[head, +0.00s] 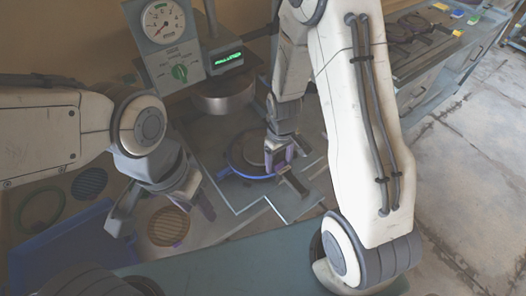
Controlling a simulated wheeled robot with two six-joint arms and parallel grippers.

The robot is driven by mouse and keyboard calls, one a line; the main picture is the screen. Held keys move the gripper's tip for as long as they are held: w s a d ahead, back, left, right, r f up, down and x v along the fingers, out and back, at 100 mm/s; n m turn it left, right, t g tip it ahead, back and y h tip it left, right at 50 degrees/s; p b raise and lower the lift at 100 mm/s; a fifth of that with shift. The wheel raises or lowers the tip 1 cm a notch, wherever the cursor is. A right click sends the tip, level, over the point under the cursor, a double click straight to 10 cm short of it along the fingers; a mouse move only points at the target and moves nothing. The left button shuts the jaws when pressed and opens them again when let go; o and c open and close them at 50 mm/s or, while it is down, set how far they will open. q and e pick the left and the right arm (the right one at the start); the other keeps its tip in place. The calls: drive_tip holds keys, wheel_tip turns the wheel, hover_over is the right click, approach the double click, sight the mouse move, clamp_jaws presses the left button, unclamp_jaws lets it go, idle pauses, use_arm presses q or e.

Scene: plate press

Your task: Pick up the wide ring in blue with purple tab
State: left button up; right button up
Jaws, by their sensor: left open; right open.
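A wide blue ring (237,167) lies flat on the grey press base, around a dark round plate. My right gripper (284,168) is open at the ring's right side, with its fingers low and close to the rim; I cannot tell whether they touch it. Purple shows at these fingers, and I cannot tell whether any of it is the ring's tab. My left gripper (162,218) is open and empty, above and in front of a tan ribbed disc (168,226), apart from the blue ring.
The press, with a dial gauge (163,21) and a grey cylindrical head (222,97), stands behind the ring. A blue tray (50,250) and a green ring (40,210) lie at the left. Several rings and coloured blocks lie on a far bench (440,65) at the upper right.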

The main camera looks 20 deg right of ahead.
drive_tip(key=shift+f, duration=0.1)
clamp_jaws()
idle(1.4)
